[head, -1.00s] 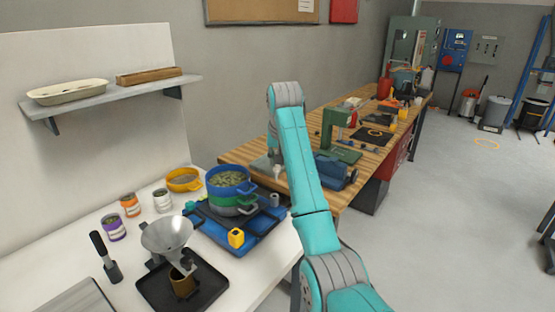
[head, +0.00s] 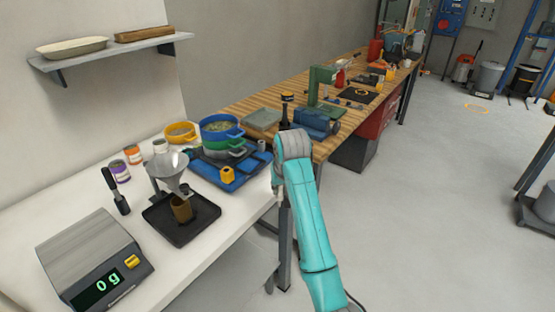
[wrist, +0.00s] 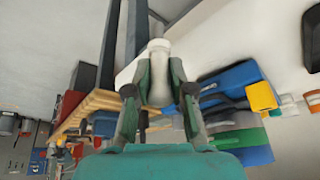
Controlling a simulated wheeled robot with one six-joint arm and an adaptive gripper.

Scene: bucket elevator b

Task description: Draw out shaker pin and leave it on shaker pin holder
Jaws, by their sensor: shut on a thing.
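My gripper (wrist: 160,90) is shut on a pale, round-ended pin (wrist: 158,62), which I take to be the shaker pin. In the wrist view it stands between the two green fingers, clear of the blue shaker. In the head view my arm hides most of the gripper and pin, off the white table's right edge. The shaker (head: 232,178) has a blue base and a stack of blue and green sieves (head: 221,128). A yellow block (head: 227,174) is at its front. A small grey cylinder (head: 262,145) stands at its right; I cannot tell whether it is the holder.
The white table (head: 110,225) holds a scale (head: 85,250) reading 0 g, a funnel (head: 167,168) over a black tray (head: 182,220), a yellow sieve (head: 181,132) and several small tins. The wooden bench (head: 255,103) with a green press stands behind. Open floor lies right.

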